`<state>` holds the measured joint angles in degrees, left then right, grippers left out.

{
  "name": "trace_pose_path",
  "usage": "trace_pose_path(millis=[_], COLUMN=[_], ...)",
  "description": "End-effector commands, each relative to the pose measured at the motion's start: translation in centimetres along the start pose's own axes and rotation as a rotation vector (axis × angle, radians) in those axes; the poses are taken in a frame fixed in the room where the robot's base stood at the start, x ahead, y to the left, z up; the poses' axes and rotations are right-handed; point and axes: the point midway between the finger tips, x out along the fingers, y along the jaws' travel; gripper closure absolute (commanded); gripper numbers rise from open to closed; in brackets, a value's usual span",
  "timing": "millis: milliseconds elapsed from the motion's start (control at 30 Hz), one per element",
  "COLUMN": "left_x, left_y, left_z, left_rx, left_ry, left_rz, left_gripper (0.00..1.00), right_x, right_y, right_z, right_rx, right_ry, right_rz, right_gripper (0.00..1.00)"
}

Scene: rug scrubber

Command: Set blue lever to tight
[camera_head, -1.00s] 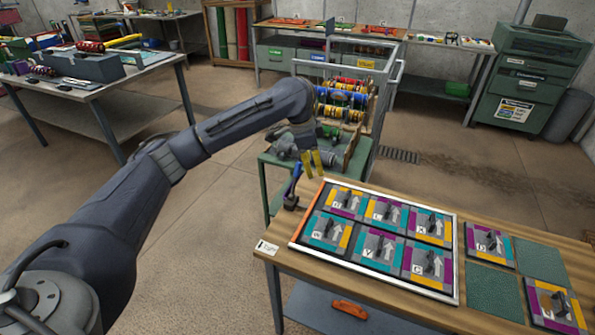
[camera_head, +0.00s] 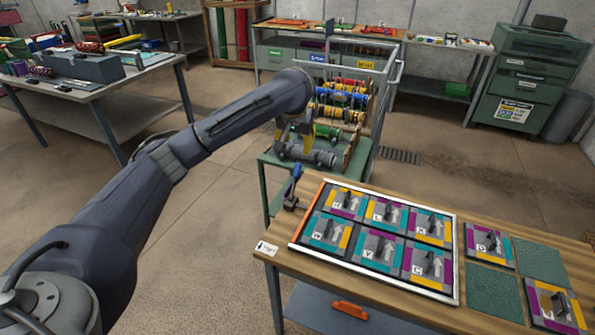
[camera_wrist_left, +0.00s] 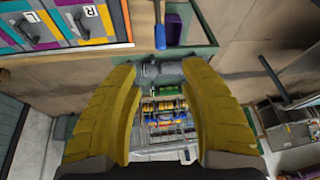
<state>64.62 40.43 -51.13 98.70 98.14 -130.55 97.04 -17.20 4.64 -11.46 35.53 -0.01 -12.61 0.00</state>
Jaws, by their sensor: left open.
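The blue lever (camera_head: 295,178) stands at the far left corner of the wooden workbench, rising from a dark base. In the left wrist view the blue lever (camera_wrist_left: 160,37) shows at the top, above the gap between my fingers. A white label reading "Tight" (camera_head: 266,248) is on the bench's near left corner. My left gripper (camera_head: 293,143) is beyond the lever, over the green cart, apart from the lever. Its yellow fingers (camera_wrist_left: 160,74) are spread with nothing between them. My right gripper is not in view.
A framed board (camera_head: 456,270) with several lettered tiles lies on the bench right of the lever. Beyond it, the green cart (camera_head: 268,160) carries grey machinery beside a rack of coloured spools (camera_head: 345,100). Open floor lies left of the bench.

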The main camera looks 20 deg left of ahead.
Motion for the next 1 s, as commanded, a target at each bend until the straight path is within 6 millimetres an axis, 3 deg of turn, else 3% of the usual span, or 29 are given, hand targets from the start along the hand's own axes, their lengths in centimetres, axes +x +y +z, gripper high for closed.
trace_pose_path(millis=[700,1000], left_x=[12.0,15.6], left_y=[0.0,0.0], left_z=[0.1,0.1], left_rx=[-0.001,0.000], left_ry=[-0.005,-0.003], left_rz=[-0.001,-0.001], left_gripper=[0.57,0.57], right_x=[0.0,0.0], right_y=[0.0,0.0], right_z=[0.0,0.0], right_rx=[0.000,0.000], right_ry=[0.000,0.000], right_rz=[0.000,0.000], right_gripper=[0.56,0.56])
